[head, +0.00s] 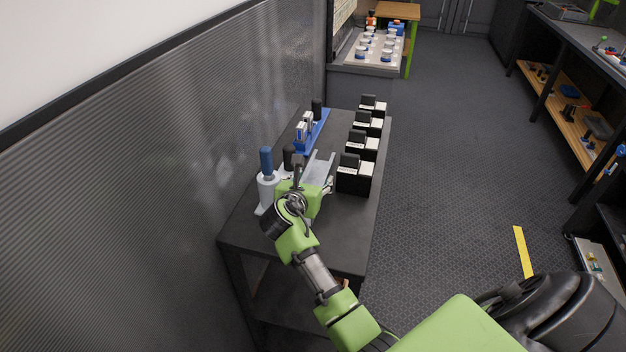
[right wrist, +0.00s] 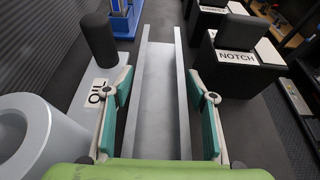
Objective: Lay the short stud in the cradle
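My right gripper (head: 309,184) is over the dark bench. In the right wrist view its green-padded fingers (right wrist: 160,78) are spread apart, with nothing seen gripped between them. A long grey metal channel (right wrist: 157,75) with raised side walls runs between and beyond the fingers. It also shows in the head view (head: 323,164); its visible floor looks empty. I cannot tell whether this channel is the cradle. I cannot make out the short stud in either view; the gripper and arm hide part of the bench. My left gripper is not in view.
Several black boxes (head: 356,175) with white labels line the bench's right side; one reads NOTCH. A blue-handled tool (head: 266,160) in a grey holder and a black cylinder (right wrist: 98,38) by an OIL label stand left. A blue fixture (head: 314,132) is behind. The bench's front (head: 345,245) is clear.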

